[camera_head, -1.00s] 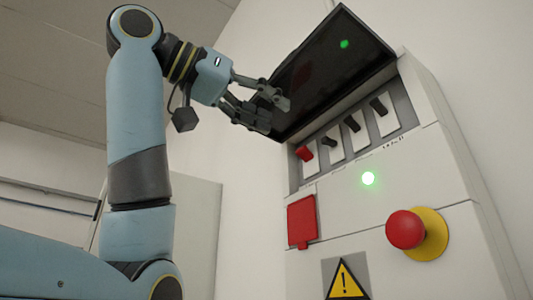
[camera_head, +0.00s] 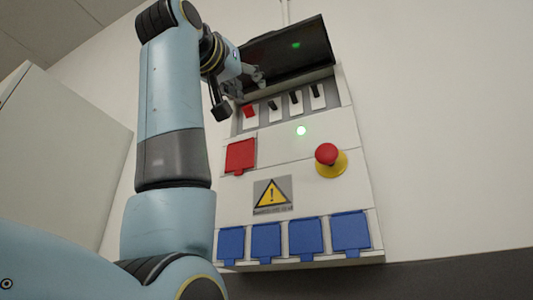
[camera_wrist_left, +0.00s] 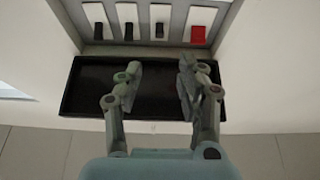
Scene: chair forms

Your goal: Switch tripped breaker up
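A red breaker switch (camera_head: 249,111) sits at the left end of a row of breakers on the wall panel. Several black breaker switches (camera_head: 294,98) stand to its right. The dark hinged cover (camera_head: 300,55) above the row is raised. My left gripper (camera_head: 257,82) is in front of the cover's lower left part, above the red switch. In the left wrist view, its fingers (camera_wrist_left: 160,82) are apart and empty over the cover (camera_wrist_left: 155,103), with the red switch (camera_wrist_left: 198,34) beyond the right finger. My right gripper is not in view.
A pale cabinet (camera_head: 70,140) stands at the left.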

